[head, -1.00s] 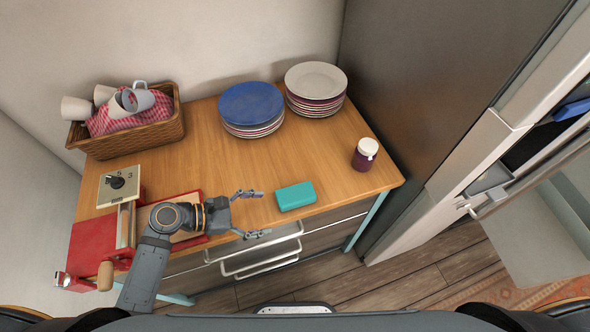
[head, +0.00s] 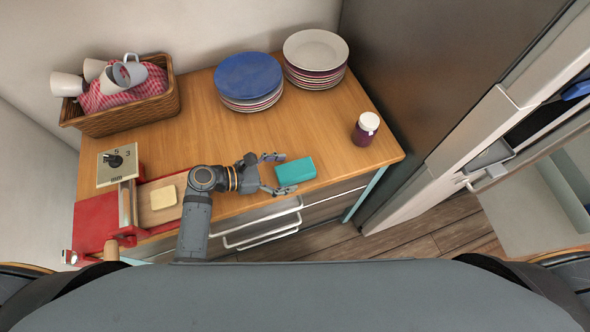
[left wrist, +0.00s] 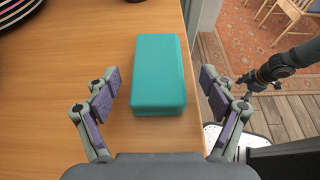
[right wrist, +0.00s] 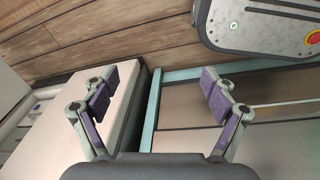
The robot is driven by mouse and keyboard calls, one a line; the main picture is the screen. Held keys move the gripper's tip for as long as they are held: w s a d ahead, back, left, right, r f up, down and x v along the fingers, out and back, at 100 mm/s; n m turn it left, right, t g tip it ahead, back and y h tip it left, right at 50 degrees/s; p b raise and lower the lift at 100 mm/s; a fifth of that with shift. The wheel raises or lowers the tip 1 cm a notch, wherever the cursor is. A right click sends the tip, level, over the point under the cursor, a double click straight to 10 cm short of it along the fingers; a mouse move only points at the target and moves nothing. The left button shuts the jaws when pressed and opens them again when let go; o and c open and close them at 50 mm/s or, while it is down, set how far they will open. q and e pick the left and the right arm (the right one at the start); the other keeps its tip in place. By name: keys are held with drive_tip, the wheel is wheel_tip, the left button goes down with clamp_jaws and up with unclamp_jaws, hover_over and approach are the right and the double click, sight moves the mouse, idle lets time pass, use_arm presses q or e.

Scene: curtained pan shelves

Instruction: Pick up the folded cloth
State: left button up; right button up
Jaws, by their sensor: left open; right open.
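The folded cloth is a teal, block-shaped bundle (head: 295,171) lying near the front edge of the wooden counter. My left gripper (head: 277,174) is open just left of it, with its fingertips at the cloth's near end. In the left wrist view the cloth (left wrist: 159,75) lies straight ahead, and the open fingers (left wrist: 168,95) stand on either side of its near end with gaps. My right gripper (right wrist: 160,88) is open and empty in the right wrist view, over the floor and the furniture fronts. It does not show in the head view.
A purple jar with a white lid (head: 365,129) stands right of the cloth. Blue-topped plates (head: 248,78) and white-topped plates (head: 315,50) are stacked behind. A basket of mugs (head: 128,117) and a red slicer-like device (head: 96,221) are at left. The counter's middle is clear.

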sight(291, 171)
use_arm(q)
drive_tip(key=x, duration=0.3)
drive_tip(key=shift+w+a, duration=0.1)
drive_tip(key=shift+d+f, duration=0.1)
drive_tip(key=shift+d, duration=0.1)
use_arm(e)
drive_tip(key=s, duration=0.3)
drive_tip(key=shift+r+g, duration=0.15)
drive_tip(key=shift+g, duration=0.15)
use_arm(q)
drive_tip(key=shift+a, duration=0.1)
drive_tip(key=c, duration=1)
drive_tip(key=shift+c, duration=1.2)
use_arm(e)
drive_tip(key=shift+w+a, duration=0.25)
drive_tip(key=shift+w, duration=0.2)
use_arm(q)
wheel_tip(291, 171, up, 10)
drive_tip(key=shift+r, duration=0.1)
use_arm(e)
drive_tip(key=shift+d, duration=0.2)
